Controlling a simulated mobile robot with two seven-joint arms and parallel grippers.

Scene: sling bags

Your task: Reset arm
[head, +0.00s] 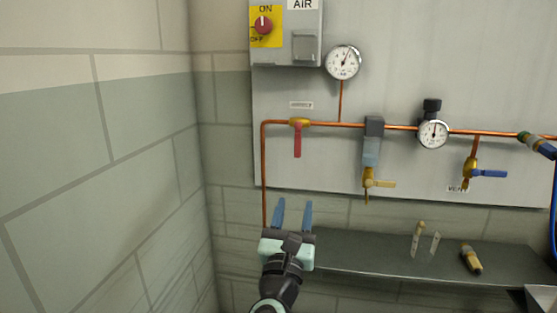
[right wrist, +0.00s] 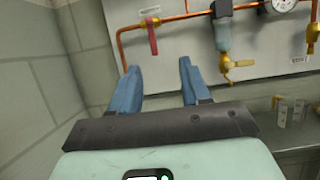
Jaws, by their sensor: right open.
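My right gripper (head: 292,214) is in the lower middle of the head view. Its two blue fingers point up and stand apart, with nothing between them. In the right wrist view the gripper (right wrist: 157,82) is also open and empty, below the pipework. A red-handled valve (head: 298,138) sits on the copper pipe (head: 345,124) above it, its handle hanging down. The red handle also shows in the right wrist view (right wrist: 152,40), apart from the fingers. My left gripper is not in view.
A grey panel (head: 400,60) carries a switch box with a red knob (head: 263,26), two gauges (head: 343,62) and a blue-handled valve (head: 488,173). A dark shelf (head: 370,259) holds a brass fitting (head: 471,259) and small pale pieces. A block wall (head: 90,180) stands close at left.

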